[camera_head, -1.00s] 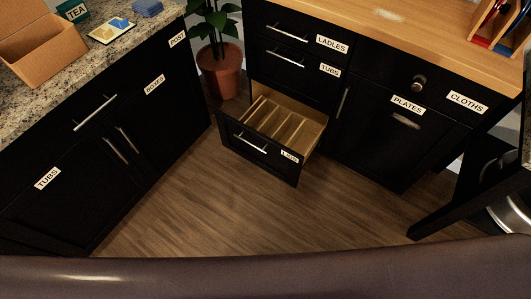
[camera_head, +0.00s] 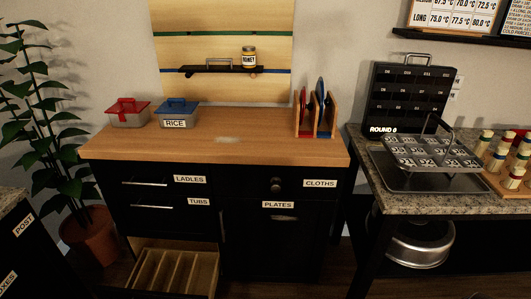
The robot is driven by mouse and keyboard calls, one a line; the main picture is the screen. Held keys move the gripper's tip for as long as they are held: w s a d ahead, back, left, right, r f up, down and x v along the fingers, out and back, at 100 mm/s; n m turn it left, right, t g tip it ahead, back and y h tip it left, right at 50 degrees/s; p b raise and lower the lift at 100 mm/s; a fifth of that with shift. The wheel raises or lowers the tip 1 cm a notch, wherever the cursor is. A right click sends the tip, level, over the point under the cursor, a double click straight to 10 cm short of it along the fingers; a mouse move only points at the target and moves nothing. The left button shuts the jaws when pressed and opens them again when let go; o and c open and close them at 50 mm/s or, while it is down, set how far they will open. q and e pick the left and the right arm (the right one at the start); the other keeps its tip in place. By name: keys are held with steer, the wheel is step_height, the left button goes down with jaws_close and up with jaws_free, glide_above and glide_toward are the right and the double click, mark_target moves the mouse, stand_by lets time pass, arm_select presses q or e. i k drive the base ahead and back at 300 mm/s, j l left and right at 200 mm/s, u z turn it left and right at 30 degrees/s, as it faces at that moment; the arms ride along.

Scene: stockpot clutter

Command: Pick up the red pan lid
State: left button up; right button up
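A thin red disc-shaped thing (camera_head: 303,99), which looks like the red pan lid, stands on edge in a wooden rack (camera_head: 333,116) at the right end of the wooden counter (camera_head: 245,140). A blue one (camera_head: 321,94) stands on edge to its right in the same rack. The discs show nearly edge-on, so their faces and knobs are hard to make out. Neither of my grippers is in view.
A red-lidded tub (camera_head: 127,109) and a blue-lidded RICE tub (camera_head: 177,111) stand at the counter's left. Below, a divided drawer (camera_head: 165,272) is open. A granite table (camera_head: 430,200) with a tray stands right.

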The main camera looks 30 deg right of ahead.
mark_target(303, 94)
steer(key=l+z, duration=0.3)
steer(key=l, duration=0.6)
steer(key=l+z, duration=0.35)
steer(key=l, duration=0.55)
steer(key=i+l+u, duration=0.2)
steer(key=u, duration=0.2)
steer(key=i+l+u, duration=0.1)
steer(key=l+u, duration=0.15)
steer(key=u, duration=0.15)
steer(key=i+l+u, duration=0.1)
steer(key=l+u, duration=0.25)
